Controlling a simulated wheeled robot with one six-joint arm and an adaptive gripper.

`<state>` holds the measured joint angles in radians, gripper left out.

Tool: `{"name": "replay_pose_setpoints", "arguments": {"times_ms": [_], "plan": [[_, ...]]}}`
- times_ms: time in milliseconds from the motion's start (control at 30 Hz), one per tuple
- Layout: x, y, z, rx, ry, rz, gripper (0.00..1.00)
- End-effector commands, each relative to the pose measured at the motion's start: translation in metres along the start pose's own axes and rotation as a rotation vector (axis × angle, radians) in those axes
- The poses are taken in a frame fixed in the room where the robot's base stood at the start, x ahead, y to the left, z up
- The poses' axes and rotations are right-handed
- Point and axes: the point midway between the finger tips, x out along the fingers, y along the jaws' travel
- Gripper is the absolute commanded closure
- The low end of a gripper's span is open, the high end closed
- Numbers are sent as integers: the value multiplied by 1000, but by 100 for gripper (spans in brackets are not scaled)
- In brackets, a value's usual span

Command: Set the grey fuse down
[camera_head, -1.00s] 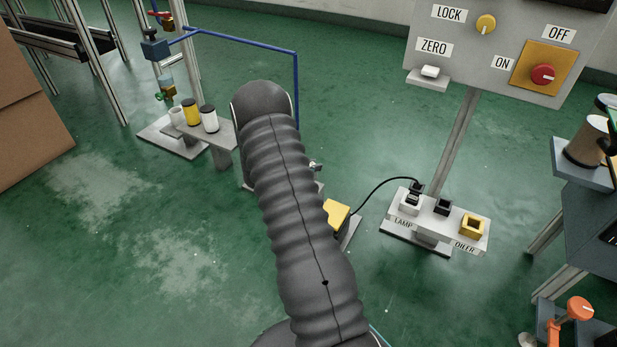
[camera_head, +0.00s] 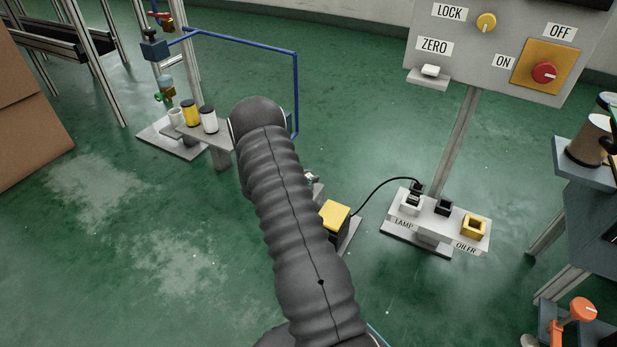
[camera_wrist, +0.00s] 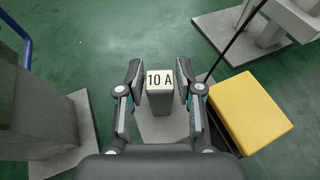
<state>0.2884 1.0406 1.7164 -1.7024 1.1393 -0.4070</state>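The grey fuse (camera_wrist: 160,101), a small block with a white "10 A" label, is upright between the fingers of my gripper (camera_wrist: 160,76) in the wrist view.
A yellow-topped black box (camera_head: 336,214) stands close right of the gripper, also in the wrist view (camera_wrist: 248,112). A grey post (camera_wrist: 40,112) is on the left. A socket stand (camera_head: 430,225) and a control panel (camera_head: 500,50) are to the right.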

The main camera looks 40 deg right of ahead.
Motion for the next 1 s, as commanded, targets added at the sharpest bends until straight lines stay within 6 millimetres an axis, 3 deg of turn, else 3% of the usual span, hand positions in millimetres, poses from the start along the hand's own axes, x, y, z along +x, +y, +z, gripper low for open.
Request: {"name": "replay_pose_setpoints", "arguments": {"times_ms": [467,1000], "plan": [[-7,1,4,-1,0,2,50],[-103,0,4,0,0,1,50]]}}
